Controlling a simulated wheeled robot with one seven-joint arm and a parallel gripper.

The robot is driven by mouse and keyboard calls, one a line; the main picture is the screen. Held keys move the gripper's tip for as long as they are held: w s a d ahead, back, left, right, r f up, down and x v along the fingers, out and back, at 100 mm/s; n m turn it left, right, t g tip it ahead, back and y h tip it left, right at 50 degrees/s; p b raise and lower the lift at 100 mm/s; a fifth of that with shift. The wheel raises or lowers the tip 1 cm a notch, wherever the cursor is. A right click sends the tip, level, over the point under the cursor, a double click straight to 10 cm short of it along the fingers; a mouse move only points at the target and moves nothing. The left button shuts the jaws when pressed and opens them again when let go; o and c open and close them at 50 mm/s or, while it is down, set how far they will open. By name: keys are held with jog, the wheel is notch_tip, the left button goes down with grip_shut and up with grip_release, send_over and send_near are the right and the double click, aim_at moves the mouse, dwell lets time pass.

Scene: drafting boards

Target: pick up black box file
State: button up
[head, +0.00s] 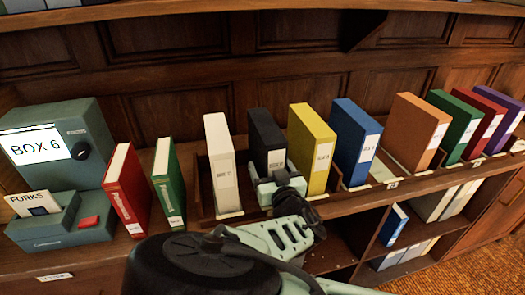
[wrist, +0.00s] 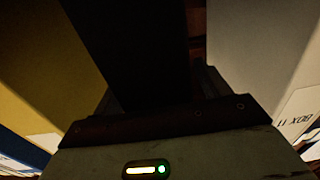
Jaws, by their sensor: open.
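The black box file (head: 264,130) stands upright on the shelf in the head view, between a white file and a yellow file. My gripper (head: 272,187) is open at its lower front, covering part of its spine and label. In the wrist view the black box file (wrist: 135,45) fills the dark upper middle, close ahead of my gripper. The fingers are hard to make out there, and I cannot tell whether they touch the file.
The white box file (head: 220,155) stands left of the black one, and the yellow box file (head: 312,145) stands close on its right. Blue (head: 355,140) and orange (head: 415,130) files stand further right. A teal BOX 6 machine (head: 65,145) is at the left.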

jog(key=c, duration=1.2)
jog(key=shift+r, duration=0.1)
jog(key=c, duration=0.4)
jog(key=shift+r, duration=0.15)
